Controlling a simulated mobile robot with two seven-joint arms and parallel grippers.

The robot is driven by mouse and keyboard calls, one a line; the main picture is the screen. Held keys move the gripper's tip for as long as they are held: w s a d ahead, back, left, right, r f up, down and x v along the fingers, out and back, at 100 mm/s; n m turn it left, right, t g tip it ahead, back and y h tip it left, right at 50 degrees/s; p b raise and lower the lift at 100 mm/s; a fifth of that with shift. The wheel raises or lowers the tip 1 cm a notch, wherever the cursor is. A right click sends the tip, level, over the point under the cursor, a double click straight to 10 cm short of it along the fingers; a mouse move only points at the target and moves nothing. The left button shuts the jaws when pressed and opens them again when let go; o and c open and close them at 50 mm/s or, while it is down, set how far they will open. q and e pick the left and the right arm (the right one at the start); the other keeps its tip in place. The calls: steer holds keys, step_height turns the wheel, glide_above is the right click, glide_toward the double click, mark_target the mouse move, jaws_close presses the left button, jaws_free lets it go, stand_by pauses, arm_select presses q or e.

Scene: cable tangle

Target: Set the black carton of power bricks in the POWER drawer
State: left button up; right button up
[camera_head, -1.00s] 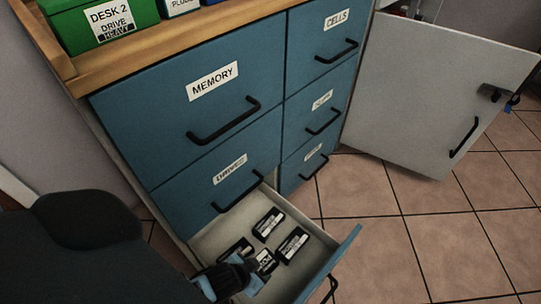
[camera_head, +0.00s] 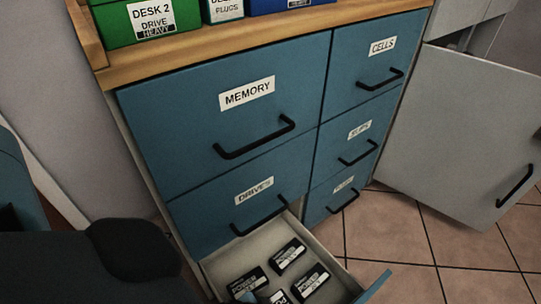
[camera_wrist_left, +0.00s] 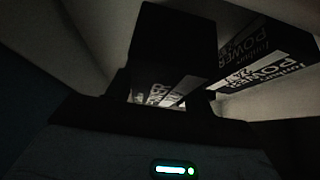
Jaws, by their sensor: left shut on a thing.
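The open drawer (camera_head: 222,262) under the DRIVES drawer holds several black cartons with white POWER labels, among them a back one (camera_head: 287,253), a right one (camera_head: 311,281) and a left one (camera_head: 247,284). Its front label is not visible. My left gripper (camera_wrist_left: 168,88) is shut on a black carton (camera_wrist_left: 152,96), low inside the drawer beside the others. That carton shows partly at the bottom edge of the head view (camera_head: 276,297). Other labelled cartons (camera_wrist_left: 265,68) lie to its right in the wrist view. The wrist view is dark, so contact with the drawer floor cannot be told. My right gripper is out of view.
The blue cabinet has shut drawers labelled MEMORY (camera_head: 200,115), DRIVES (camera_head: 195,218) and CELLS (camera_head: 350,60). Green (camera_head: 112,30) and blue (camera_head: 270,8) bins stand on the wooden top. A grey door (camera_head: 450,130) stands open at right. Tiled floor is clear before it.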

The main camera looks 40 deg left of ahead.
arm_select(q)
step_height(320, 180, down, 3)
steer(key=shift+f+b, duration=0.1)
steer(key=shift+b, duration=0.65)
steer(key=shift+f, duration=0.25)
steer(key=shift+r, duration=0.1)
steer(key=o, duration=0.8)
steer(key=shift+f, duration=0.25)
steer(key=shift+c, duration=0.2)
steer(key=o, duration=0.4)
steer(key=shift+o, duration=0.2)
steer(key=shift+r, duration=0.1)
